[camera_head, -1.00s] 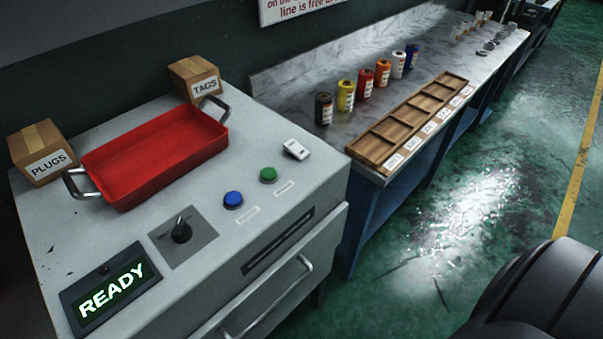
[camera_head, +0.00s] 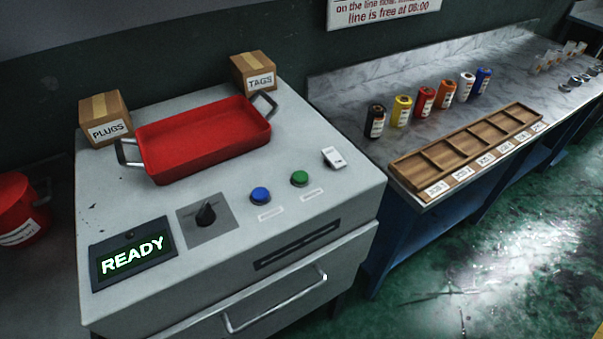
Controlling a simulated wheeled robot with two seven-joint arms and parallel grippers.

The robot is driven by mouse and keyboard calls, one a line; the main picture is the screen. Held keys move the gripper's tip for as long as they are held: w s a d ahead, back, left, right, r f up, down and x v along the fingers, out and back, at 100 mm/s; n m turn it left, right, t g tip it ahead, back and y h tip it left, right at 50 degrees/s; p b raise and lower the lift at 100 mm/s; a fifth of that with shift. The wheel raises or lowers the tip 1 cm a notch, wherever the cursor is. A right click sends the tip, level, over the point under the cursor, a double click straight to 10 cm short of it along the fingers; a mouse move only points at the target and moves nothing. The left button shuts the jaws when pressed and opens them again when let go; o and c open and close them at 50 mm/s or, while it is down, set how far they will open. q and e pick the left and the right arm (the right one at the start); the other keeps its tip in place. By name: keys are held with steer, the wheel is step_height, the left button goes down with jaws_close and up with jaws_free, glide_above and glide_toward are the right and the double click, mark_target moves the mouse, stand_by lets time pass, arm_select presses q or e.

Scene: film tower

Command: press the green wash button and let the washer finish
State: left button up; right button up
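The green button (camera_head: 300,178) sits on the sloped top of the grey washer (camera_head: 350,205), right of the blue button (camera_head: 260,195). Each button has a small white label in front of it, too small to read. A black rotary knob (camera_head: 206,213) on a dark plate is left of the buttons. The display (camera_head: 133,257) at the left front reads READY in lit green letters. The washer's drawer front has a metal handle (camera_head: 275,306) and looks shut. Neither of my grippers is in view.
A red tray (camera_head: 205,135) with metal handles sits on the washer, beside the PLUGS box (camera_head: 104,118) and TAGS box (camera_head: 254,71). A marble bench (camera_head: 350,85) at right holds several film canisters and a wooden divided tray (camera_head: 465,145). A red bucket (camera_head: 18,212) stands left.

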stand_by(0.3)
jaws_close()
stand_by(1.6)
